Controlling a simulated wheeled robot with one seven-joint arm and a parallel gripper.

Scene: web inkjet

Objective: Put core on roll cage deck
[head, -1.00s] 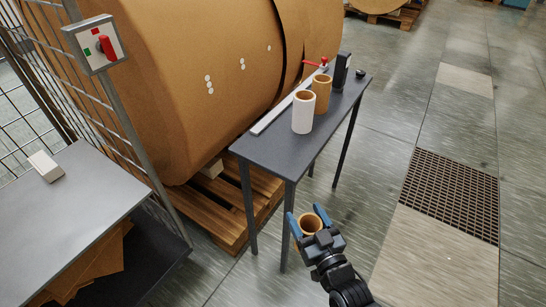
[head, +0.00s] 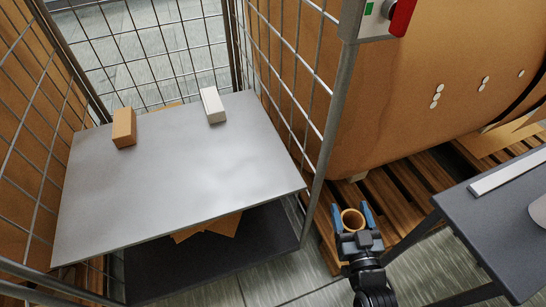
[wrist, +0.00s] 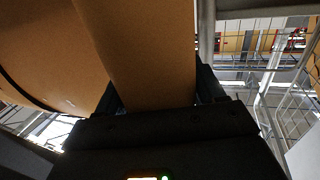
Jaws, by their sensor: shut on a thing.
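My gripper (head: 353,218) is shut on a brown cardboard core (head: 352,220), a short hollow tube with its open end facing up in the head view. The core also fills the upper middle of the wrist view (wrist: 150,50), between the dark fingers. The roll cage deck (head: 180,190) is a grey flat shelf at the left, inside wire mesh sides. The gripper is to the right of the deck, apart from it, beyond the cage's right post. A brown box (head: 123,127) and a white box (head: 213,105) stand near the deck's back edge.
The cage's right post and mesh (head: 330,120) stand between my gripper and the deck's back part. A huge brown roll rests on a wooden pallet (head: 395,205). A dark table (head: 490,225) is at the right. The deck's middle and front are bare.

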